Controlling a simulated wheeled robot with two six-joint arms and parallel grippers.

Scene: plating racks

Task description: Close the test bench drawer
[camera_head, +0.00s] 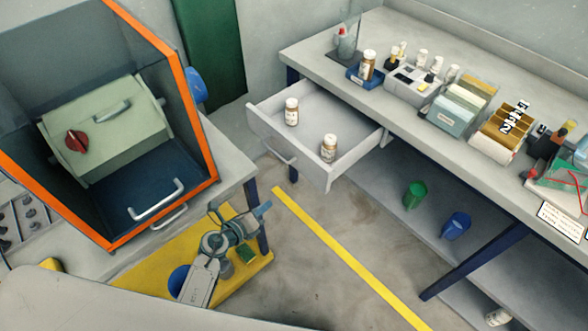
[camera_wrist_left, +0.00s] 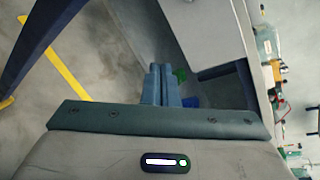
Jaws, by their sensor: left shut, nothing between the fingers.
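The test bench drawer (camera_head: 318,108) is pale grey and stands pulled out from the bench's left end in the head view. Its front has a bar handle (camera_head: 279,152). Two brown bottles with white caps, one at the left (camera_head: 292,112) and one near the front right (camera_head: 328,148), stand upright in it. My left gripper (camera_head: 263,210) is below and left of the drawer front, apart from it in the picture. Its fingers are together and empty, as the left wrist view (camera_wrist_left: 161,84) shows. A pale panel fills the upper middle there; I cannot tell which part it is. My right gripper is out of view.
The test bench (camera_head: 400,112) carries bottles, racks and boxes. A green cup (camera_head: 415,194) and a blue cup (camera_head: 456,225) stand on its lower shelf. An orange-framed cabinet (camera_head: 205,135) is at the left. The floor with a yellow line (camera_head: 340,251) is clear before the drawer.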

